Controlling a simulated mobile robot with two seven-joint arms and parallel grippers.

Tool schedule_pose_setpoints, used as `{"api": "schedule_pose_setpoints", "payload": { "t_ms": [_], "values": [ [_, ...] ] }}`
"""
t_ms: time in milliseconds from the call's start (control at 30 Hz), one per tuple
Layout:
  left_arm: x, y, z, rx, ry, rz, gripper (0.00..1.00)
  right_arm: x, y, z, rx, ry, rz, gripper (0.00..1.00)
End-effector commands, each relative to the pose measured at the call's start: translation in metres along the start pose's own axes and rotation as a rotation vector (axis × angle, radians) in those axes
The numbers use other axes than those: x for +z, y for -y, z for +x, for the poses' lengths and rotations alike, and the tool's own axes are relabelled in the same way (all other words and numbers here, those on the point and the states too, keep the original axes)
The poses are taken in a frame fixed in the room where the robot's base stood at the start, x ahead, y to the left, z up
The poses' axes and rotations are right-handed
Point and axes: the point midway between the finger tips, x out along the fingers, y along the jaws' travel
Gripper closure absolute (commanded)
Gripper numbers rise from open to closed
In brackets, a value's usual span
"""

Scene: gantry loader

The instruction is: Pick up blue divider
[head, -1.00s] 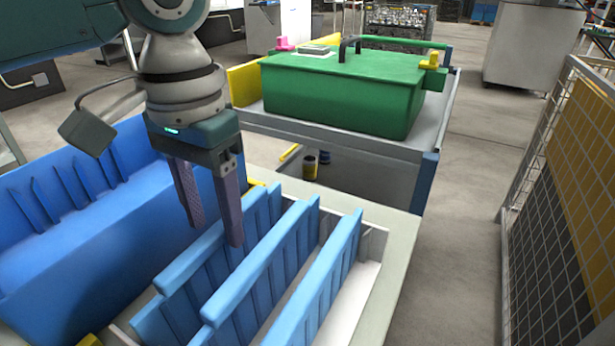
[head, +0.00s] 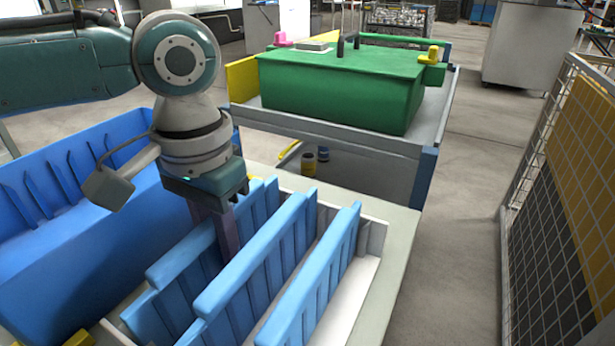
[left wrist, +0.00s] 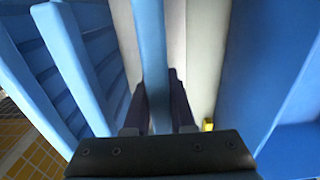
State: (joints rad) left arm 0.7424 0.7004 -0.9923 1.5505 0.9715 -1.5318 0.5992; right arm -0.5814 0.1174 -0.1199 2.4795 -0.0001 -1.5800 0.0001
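Several light blue dividers stand upright side by side in a pale tray (head: 403,235). My left gripper (head: 222,235) is lowered over the leftmost blue divider (head: 172,268), near its far half. In the left wrist view, my left gripper (left wrist: 159,100) has one dark finger on each side of this blue divider (left wrist: 150,45). The fingers are apart and straddle it; whether they touch it is not clear. In the head view, part of the fingers is hidden. The middle divider (head: 255,255) and the right divider (head: 320,275) stand to the right. My right gripper is not in view.
A large blue bin (head: 75,240) stands directly left of the tray. Behind, a cart (head: 340,139) carries a green lidded box (head: 340,95). A wire mesh fence (head: 560,200) stands on the right. The floor between is clear.

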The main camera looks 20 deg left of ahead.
Motion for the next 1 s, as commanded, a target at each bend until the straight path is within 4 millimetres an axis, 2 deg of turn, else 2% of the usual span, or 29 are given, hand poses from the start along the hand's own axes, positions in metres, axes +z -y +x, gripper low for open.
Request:
{"api": "schedule_pose_setpoints", "payload": {
  "t_ms": [33, 200, 767, 867, 1000],
  "values": [
    [0.0, 0.0, 0.0, 0.0, 0.0, 0.0, 0.84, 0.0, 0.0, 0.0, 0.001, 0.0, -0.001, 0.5],
    [0.0, 0.0, 0.0, 0.0, 0.0, 0.0, 1.0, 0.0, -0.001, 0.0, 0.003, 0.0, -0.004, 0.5],
    [0.0, 0.0, -0.001, 0.0, -0.001, 0.0, 1.0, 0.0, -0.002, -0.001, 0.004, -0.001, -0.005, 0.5],
    [-0.001, 0.0, -0.006, 0.0, -0.002, 0.0, 1.0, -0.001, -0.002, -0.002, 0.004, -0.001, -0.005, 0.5],
    [-0.001, 0.0, -0.022, 0.001, -0.003, 0.0, 1.0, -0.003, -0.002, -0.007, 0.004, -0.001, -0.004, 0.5]
  ]
}}
